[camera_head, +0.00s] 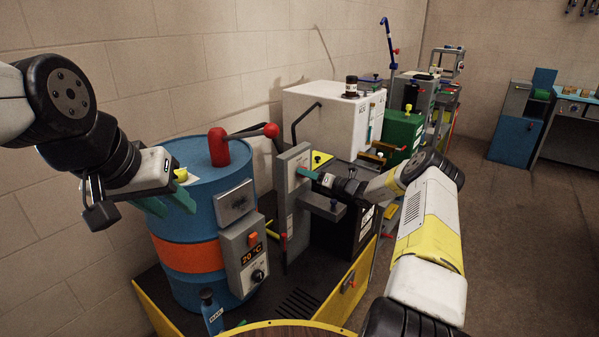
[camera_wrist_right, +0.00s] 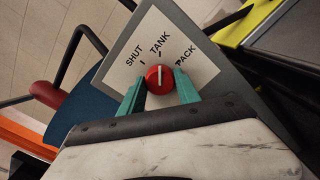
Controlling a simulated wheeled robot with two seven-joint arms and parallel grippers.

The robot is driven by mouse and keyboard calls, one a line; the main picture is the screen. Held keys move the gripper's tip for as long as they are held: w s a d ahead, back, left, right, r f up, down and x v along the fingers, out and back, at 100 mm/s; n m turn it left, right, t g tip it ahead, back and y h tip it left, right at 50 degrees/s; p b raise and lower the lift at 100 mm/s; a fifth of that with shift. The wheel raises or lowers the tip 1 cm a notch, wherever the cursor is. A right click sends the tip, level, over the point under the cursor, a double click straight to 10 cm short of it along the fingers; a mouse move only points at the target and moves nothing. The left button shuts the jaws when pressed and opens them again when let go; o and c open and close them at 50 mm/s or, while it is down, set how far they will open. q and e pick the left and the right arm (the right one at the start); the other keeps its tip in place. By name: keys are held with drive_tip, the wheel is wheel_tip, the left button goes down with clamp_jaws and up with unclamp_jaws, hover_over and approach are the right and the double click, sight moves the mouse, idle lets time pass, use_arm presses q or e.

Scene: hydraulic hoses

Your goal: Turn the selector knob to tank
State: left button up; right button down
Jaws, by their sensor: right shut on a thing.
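The red selector knob (camera_wrist_right: 160,79) sits on a pale label plate (camera_wrist_right: 133,78) marked SHUT, TANK and PACK. Its white line points up in the right wrist view, towards the TANK mark. My right gripper (camera_wrist_right: 159,92) has its teal fingers on both sides of the knob and is shut on it. In the head view, my right gripper (camera_head: 308,174) reaches the grey upright panel (camera_head: 291,205) from the right, and the knob is hidden there. My left gripper (camera_head: 168,203) is open and empty, in front of the blue drum's upper left.
The blue drum (camera_head: 205,207) with an orange band carries a grey control box (camera_head: 243,262) reading 20 °C. A red-ended lever (camera_head: 271,130) stands above the panel. A white cabinet (camera_head: 325,115) and green box (camera_head: 402,131) are behind. The floor at the right is clear.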

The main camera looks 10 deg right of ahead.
drive_tip(key=shift+d, duration=0.1)
drive_tip(key=c, duration=0.9)
unclamp_jaws()
drive_tip(key=shift+o, duration=0.2)
drive_tip(key=shift+s, duration=0.1)
drive_tip(key=v, duration=0.7)
drive_tip(key=shift+s+d, duration=0.25)
drive_tip(key=shift+r, duration=0.1)
